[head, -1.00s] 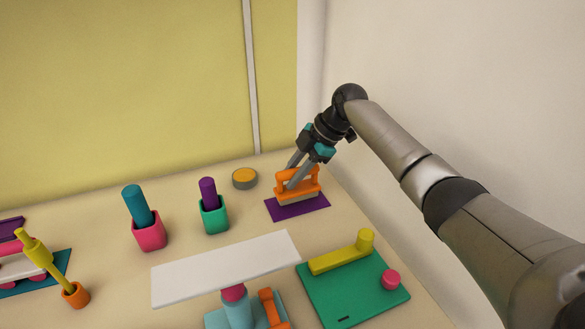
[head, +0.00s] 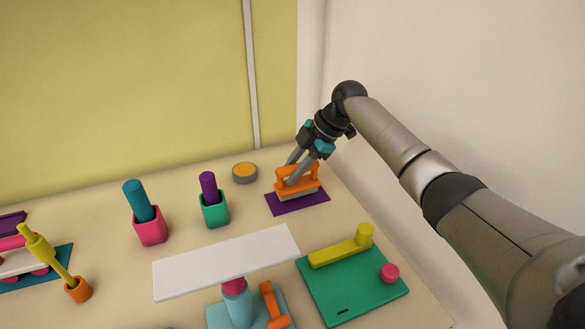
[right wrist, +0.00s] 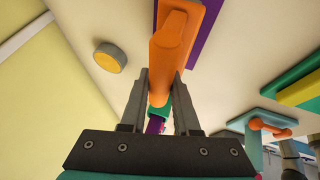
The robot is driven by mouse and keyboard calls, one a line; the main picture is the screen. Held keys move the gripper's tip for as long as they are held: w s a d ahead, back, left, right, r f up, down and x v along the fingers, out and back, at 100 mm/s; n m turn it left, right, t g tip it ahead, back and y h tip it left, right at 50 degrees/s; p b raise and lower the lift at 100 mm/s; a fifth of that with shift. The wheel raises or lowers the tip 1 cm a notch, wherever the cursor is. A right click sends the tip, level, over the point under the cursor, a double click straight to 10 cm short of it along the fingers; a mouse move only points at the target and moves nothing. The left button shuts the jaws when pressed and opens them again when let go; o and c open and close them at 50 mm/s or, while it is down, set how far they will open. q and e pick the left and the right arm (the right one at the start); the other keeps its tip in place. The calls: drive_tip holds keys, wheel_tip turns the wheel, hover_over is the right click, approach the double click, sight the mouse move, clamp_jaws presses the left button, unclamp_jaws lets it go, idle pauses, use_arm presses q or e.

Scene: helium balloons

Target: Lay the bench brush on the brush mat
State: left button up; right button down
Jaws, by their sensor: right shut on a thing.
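The bench brush is orange with a loop handle and a pale grey underside. In the head view the brush (head: 297,188) is at the back right of the table, upright, over the purple brush mat (head: 315,201). It appears to be resting on the mat or very close above it; I cannot tell which. My right gripper (head: 291,171) is shut on the brush's handle from above. In the right wrist view the orange brush (right wrist: 172,45) runs between the fingers, and a strip of the purple mat (right wrist: 206,32) shows beside it. My left gripper is not in view.
A grey and orange round tin (head: 244,173) stands left of the mat. A green cup (head: 214,212) and a pink cup (head: 150,230) hold upright cylinders. A wall rises close on the right.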

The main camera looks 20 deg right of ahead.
drive_tip(key=shift+f, duration=0.3)
idle(0.4)
drive_tip(key=shift+f, duration=0.35)
unclamp_jaws()
idle(0.5)
drive_tip(key=shift+r, duration=0.15)
drive_tip(key=p+v, duration=0.7)
drive_tip(key=v, duration=0.1)
drive_tip(key=shift+d+r, duration=0.15)
drive_tip(key=shift+r, duration=0.2)
idle(1.0)
drive_tip(key=shift+s+p, duration=0.1)
drive_tip(key=shift+p, duration=0.2)
